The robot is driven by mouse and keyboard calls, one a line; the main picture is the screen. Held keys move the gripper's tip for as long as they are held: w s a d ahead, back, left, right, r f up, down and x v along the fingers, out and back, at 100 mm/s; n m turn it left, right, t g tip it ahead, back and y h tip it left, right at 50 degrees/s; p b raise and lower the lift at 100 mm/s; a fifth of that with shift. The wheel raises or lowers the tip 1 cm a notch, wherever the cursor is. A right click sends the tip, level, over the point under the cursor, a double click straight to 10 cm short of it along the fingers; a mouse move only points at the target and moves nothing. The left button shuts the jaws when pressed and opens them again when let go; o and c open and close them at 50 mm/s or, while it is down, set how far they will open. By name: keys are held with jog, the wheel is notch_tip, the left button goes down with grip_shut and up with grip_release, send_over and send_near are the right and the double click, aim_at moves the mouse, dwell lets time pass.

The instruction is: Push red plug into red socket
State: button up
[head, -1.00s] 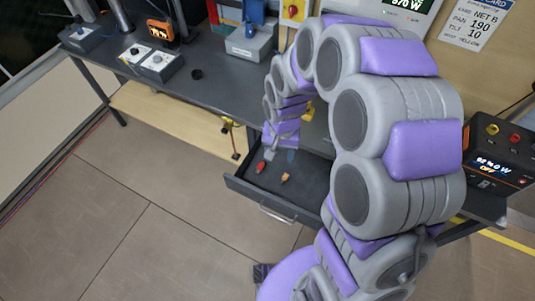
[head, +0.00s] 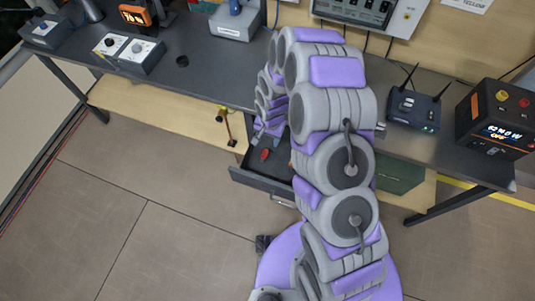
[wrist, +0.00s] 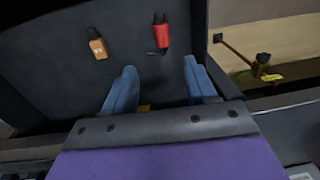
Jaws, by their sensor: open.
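The red plug (wrist: 163,32) lies in the open dark drawer (head: 240,177), with a short dark end toward my gripper in the wrist view. It also shows in the head view (head: 265,155). My gripper (wrist: 161,82) is open and empty. Its two blue fingers point into the drawer, and the red plug lies ahead of the gap between them, apart from both. A black terminal box (head: 495,118) at the right of the bench has a red round terminal (head: 524,102) and a yellow one; I cannot tell whether this is the red socket.
An orange plug (wrist: 97,46) lies in the drawer left of the red one. A red and yellow fixture (wrist: 258,62) hangs beside the drawer. The bench (head: 215,82) carries a black router (head: 413,108) and grey control boxes (head: 128,52). The floor at left is clear.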

send_over(264, 153)
jog(key=f, duration=0.5)
jog(key=shift+w+a+b, duration=0.25)
jog(key=shift+a+b, duration=0.15)
jog(key=shift+d+f, duration=0.1)
jog(key=shift+f, duration=0.1)
jog(key=shift+d+f, duration=0.1)
jog(key=shift+d, duration=0.25)
jog(key=shift+s+d+f+b, duration=0.2)
jog(key=shift+d+f+b, duration=0.3)
jog(key=shift+d+f, duration=0.4)
jog(key=a+f, duration=0.2)
jog(key=f, duration=0.1)
jog(key=shift+a+f+b, duration=0.1)
jog(key=shift+f+b, duration=0.05)
jog(key=shift+b, duration=0.25)
jog(key=shift+a, duration=0.15)
jog(key=shift+d, duration=0.55)
jog(key=shift+c, duration=1.2)
jog(key=shift+d, duration=0.25)
jog(key=shift+c, duration=1.4)
jog(key=shift+a, duration=0.6)
grip_shut()
jog(key=shift+d, duration=0.1)
